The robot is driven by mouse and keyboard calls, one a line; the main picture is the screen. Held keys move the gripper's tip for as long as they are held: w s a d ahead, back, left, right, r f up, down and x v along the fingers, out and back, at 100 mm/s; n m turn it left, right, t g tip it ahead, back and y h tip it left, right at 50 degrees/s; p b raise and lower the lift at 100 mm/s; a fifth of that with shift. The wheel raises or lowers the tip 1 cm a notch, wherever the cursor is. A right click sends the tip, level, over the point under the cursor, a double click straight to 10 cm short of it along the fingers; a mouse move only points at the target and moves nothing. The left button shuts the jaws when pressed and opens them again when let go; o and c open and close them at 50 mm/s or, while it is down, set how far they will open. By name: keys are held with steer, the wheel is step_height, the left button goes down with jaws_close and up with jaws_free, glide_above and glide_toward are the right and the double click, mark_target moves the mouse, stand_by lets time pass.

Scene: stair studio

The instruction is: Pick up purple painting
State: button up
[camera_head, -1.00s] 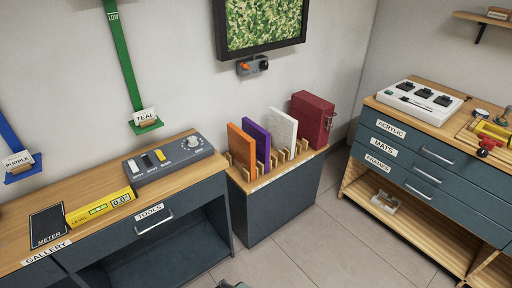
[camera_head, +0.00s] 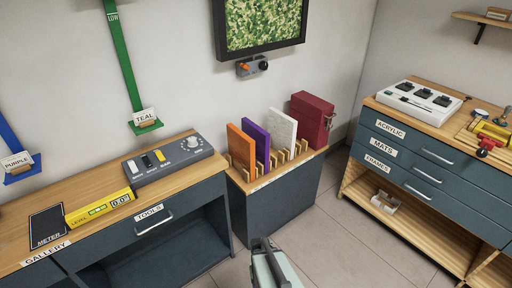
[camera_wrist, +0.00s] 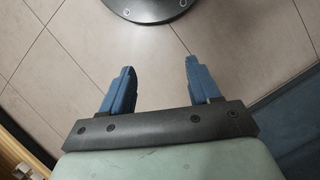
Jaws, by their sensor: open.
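The purple painting (camera_head: 257,141) stands upright in a slotted wooden rack (camera_head: 269,168) on a low dark cabinet, between an orange panel (camera_head: 240,148) and a white speckled panel (camera_head: 283,132). My gripper (camera_wrist: 158,88) shows in the wrist view with two blue fingers apart and nothing between them, pointing over bare floor. In the head view my arm's pale end (camera_head: 272,266) shows at the bottom, in front of and below the cabinet, well apart from the painting. The fingertips cannot be made out clearly there. The painting is not in the wrist view.
A dark red box (camera_head: 312,119) stands right of the panels. A workbench (camera_head: 165,167) with a grey control box (camera_head: 169,159) and yellow level (camera_head: 100,207) adjoins at left. A drawer unit (camera_head: 424,160) stands at right. Floor (camera_head: 335,240) between is clear.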

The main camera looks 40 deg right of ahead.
steer(key=w+d+r+m+t+h, duration=0.1)
steer(key=w+d+r+t+h, duration=0.2)
steer(key=d, duration=1.2)
steer(key=w+d+r+t+h, duration=0.1)
steer(key=w+d+r+h, duration=0.3)
steer(key=d, duration=1)
steer(key=w+d+r+m+t+h, duration=0.1)
steer(key=w+d+r+h, duration=0.25)
steer(key=d, duration=1.15)
steer(key=w+d+r+n+t+h, duration=0.1)
steer(key=w+d+r+n+t, duration=0.1)
steer(key=w+r+t, duration=0.35)
steer(key=w+d+r+n+t+h, duration=0.1)
steer(key=w+d+r+n+t, duration=0.15)
steer(key=w, duration=0.65)
steer(key=w+a+r+n+t+y, duration=0.1)
steer(key=w+a+r+t+y, duration=0.2)
steer(key=a+t+y, duration=0.1)
steer(key=w+a+r+n+t+y, duration=0.2)
steer(key=w+a+r+t+y, duration=0.1)
steer(key=a, duration=0.6)
steer(key=w+t+y, duration=0.1)
steer(key=t+y, duration=0.1)
steer(key=y, duration=0.1)
steer(key=shift+w+r, duration=0.25)
steer(key=shift+r, duration=0.15)
